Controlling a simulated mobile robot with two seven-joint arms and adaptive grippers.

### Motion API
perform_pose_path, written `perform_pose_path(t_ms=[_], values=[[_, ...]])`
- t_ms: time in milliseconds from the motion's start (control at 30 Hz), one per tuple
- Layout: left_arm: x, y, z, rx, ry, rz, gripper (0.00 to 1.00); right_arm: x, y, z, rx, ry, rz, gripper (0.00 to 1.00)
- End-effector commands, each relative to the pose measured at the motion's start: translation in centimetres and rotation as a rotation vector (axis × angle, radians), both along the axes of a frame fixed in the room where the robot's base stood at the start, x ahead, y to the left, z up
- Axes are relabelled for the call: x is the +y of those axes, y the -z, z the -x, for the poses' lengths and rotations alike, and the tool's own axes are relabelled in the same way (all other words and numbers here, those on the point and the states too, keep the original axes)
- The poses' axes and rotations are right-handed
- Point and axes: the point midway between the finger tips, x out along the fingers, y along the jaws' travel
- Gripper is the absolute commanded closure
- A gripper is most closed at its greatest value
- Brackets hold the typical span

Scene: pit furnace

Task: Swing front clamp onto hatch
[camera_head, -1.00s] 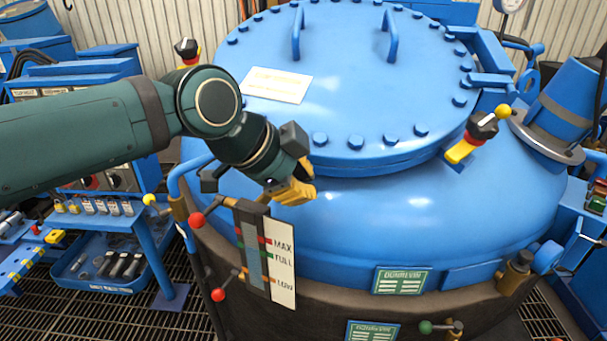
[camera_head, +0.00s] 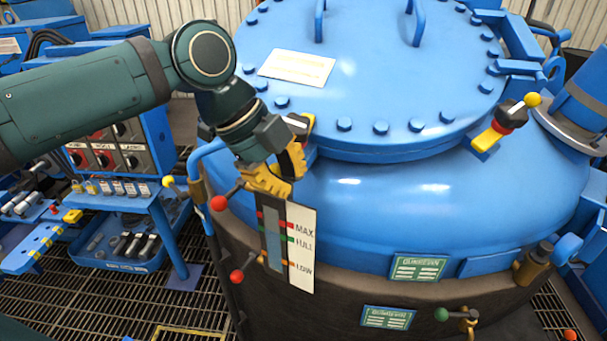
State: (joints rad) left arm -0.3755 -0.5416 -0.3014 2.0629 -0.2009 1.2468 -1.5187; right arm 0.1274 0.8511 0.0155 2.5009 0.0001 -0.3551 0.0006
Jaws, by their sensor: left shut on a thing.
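The round blue hatch (camera_head: 385,70) with a bolted rim lies on top of the furnace vessel. The front clamp (camera_head: 301,124), with a black-and-white top and yellow and red parts, shows at the hatch's front-left rim. It is partly hidden behind my left gripper (camera_head: 281,170). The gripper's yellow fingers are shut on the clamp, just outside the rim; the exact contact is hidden. A second clamp (camera_head: 503,122) with a yellow arm and yellow ball stands at the right of the hatch, tilted. My right gripper is out of view.
A level gauge (camera_head: 300,247) and red-knobbed valves (camera_head: 218,203) stand just below my left gripper. A control box (camera_head: 115,145) and a blue tool shelf (camera_head: 125,245) stand at the left. A blue cylinder (camera_head: 583,92) rises at the right.

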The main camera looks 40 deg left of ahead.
Motion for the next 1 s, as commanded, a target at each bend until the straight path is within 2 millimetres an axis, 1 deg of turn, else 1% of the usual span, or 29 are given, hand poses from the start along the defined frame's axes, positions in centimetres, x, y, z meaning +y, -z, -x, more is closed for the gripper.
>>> perform_pose_path(t_ms=[133,400,833,1000], values=[[0.74,0.01,0.47,-0.001,-0.013,-0.001,1.0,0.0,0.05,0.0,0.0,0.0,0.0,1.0],[1.19,-0.01,0.77,0.0,-0.019,0.0,1.0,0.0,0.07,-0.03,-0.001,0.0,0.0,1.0],[1.16,-0.01,0.75,-0.001,-0.02,0.0,1.0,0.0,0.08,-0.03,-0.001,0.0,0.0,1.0],[0.28,0.09,0.15,0.0,-0.018,-0.001,1.0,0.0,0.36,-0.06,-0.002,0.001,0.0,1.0]])
